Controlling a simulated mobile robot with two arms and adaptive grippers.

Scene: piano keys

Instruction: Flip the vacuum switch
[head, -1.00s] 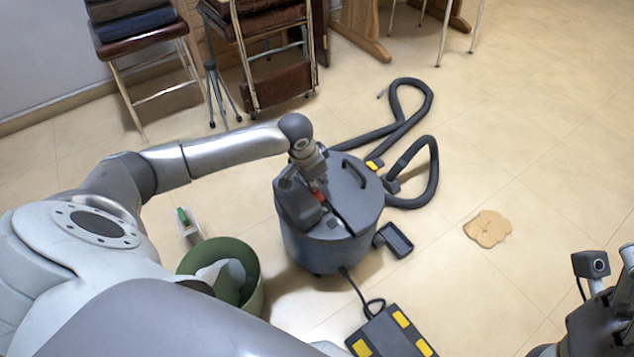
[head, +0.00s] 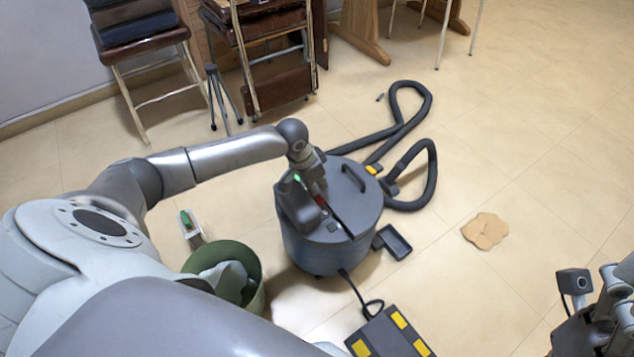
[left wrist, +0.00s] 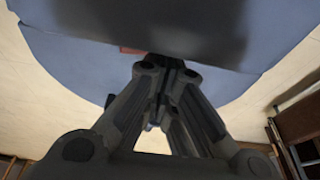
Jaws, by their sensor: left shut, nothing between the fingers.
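The blue-grey vacuum (head: 330,245) stands upright on the floor in the middle of the head view, with a dark handle (head: 354,178) on its lid. A small red part (head: 319,198), perhaps the switch, shows on its top. A small green light (head: 297,178) glows beside my left gripper. My left gripper (head: 314,180) points down at the vacuum's top, shut and empty, close to the red part; contact is unclear. The left wrist view shows the shut fingers (left wrist: 172,68) and a reddish patch (left wrist: 131,50) just past them. My right gripper (head: 612,290) is partly in view at the lower right.
A black hose (head: 428,180) loops behind the vacuum. A dark yellow-marked pedal-like box (head: 388,335) lies in front, joined by a cord. A green bin (head: 255,300) stands to the left. Chairs (head: 145,60) stand behind. A tan patch (head: 485,231) lies on the mostly clear right floor.

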